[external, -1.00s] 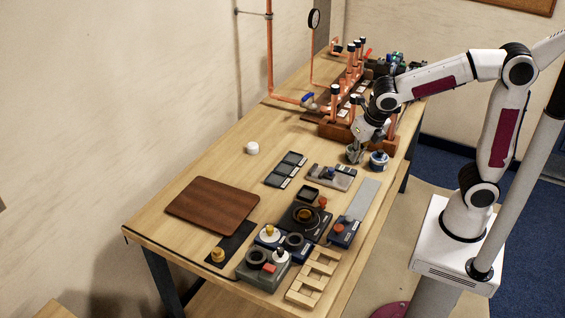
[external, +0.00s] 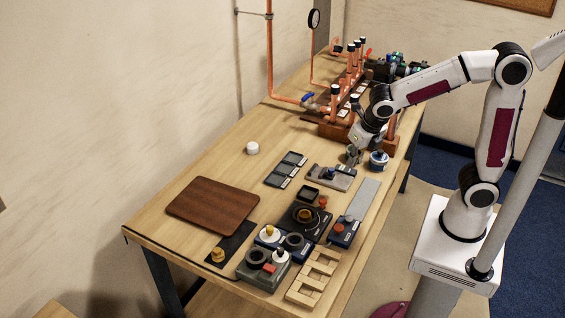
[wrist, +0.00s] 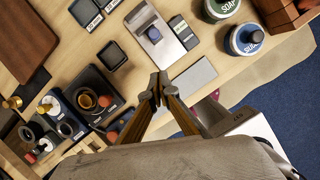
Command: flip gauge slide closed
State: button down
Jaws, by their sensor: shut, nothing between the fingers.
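The gauge slide appears to be the grey metal plate (external: 343,183) with a small blue knob on the middle of the table. In the wrist view, the pale plate (wrist: 163,47) lies above my fingertips, with the blue knob (wrist: 154,35) on it. I cannot tell its slide position for sure. My gripper (external: 351,161) is low over the table, just behind the plate's right end in the external view. In the wrist view, my gripper (wrist: 157,88) has its fingertips together and empty, apart from the knob.
A blue-labelled tub (external: 379,160) stands close to the right of my gripper. Another tub (wrist: 219,8) shows at the top of the wrist view. Dark trays (external: 286,169) lie left of the plate. A flat grey strip (external: 363,199) lies in front. Copper pipework (external: 351,90) stands behind.

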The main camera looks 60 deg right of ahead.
aim_at(332, 171)
jog(key=x, duration=0.7)
jog(key=shift+f, duration=0.2)
jog(key=shift+w+d+f, duration=0.1)
jog(key=shift+w+d, duration=0.35)
jog(key=shift+w, duration=0.45)
jog(key=shift+w+d+f, duration=0.15)
jog(key=shift+w+d, duration=0.25)
jog(key=shift+w, duration=0.5)
jog(key=shift+w+d, duration=0.2)
jog(key=shift+w, duration=0.85)
jog(key=shift+f, duration=0.1)
jog(key=shift+s, duration=0.1)
